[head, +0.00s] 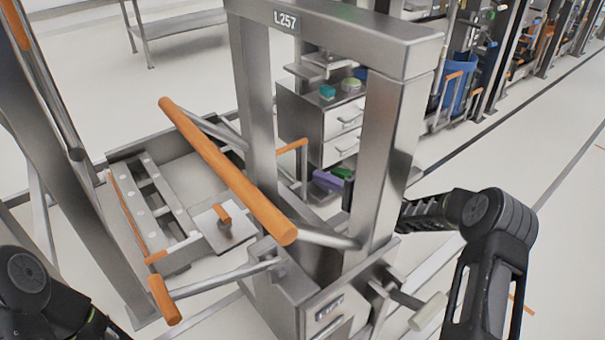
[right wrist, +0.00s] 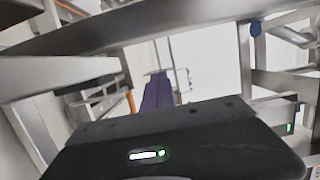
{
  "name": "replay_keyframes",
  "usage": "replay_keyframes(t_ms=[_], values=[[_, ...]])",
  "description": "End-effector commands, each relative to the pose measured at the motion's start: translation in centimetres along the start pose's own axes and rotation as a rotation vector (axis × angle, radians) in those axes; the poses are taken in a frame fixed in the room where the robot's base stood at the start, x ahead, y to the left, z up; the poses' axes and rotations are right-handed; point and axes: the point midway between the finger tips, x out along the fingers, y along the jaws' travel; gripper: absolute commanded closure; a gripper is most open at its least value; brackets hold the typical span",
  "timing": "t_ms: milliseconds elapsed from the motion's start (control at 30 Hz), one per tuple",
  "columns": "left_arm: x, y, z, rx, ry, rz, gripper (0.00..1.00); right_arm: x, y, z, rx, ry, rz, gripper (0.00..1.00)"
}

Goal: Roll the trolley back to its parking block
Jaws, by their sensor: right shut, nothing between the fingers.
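I cannot tell for certain which piece is the trolley. A low steel frame (head: 165,205) with an orange edge and orange grips stands at the left in the head view. A drawer cabinet (head: 318,118) with an orange handle (head: 291,147) beside it stands behind the steel posts. I cannot pick out a parking block. My right gripper (head: 407,214) is shut and empty beside the right post, its tips partly hidden there. Its dark body (right wrist: 170,145) fills the bottom of the right wrist view. My left arm shows at the lower left; its gripper is out of view.
The steel portal marked L257 (head: 335,35) stands close in front, with a thick orange bar (head: 225,168) slanting across it. A pale-ended lever (head: 428,312) sticks out low at its right. A blue bin (head: 459,92) stands farther back. Floor at the right is open.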

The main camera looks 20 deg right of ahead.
Motion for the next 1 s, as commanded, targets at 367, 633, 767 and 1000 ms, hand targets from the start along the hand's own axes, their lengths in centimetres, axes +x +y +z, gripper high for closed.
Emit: replay_keyframes(t_ms=[367, 633, 767, 1000], values=[[0.8, -0.3, 0.0, -0.001, 0.001, 0.000, 1.00, 5.7, 0.1, 0.1, -0.001, -0.003, -0.002, 1.00], [1.1, -0.4, 0.0, -0.002, 0.000, 0.000, 1.00, 9.9, 0.0, 1.3, 0.004, -0.001, 0.000, 1.00], [1.1, -0.4, 0.0, -0.002, 0.001, 0.000, 1.00, 10.3, 0.0, 2.9, 0.002, 0.000, 0.000, 1.00], [1.1, -0.4, 0.0, -0.001, 0.000, 0.000, 1.00, 10.5, 0.0, 3.9, 0.000, 0.001, 0.001, 1.00]])
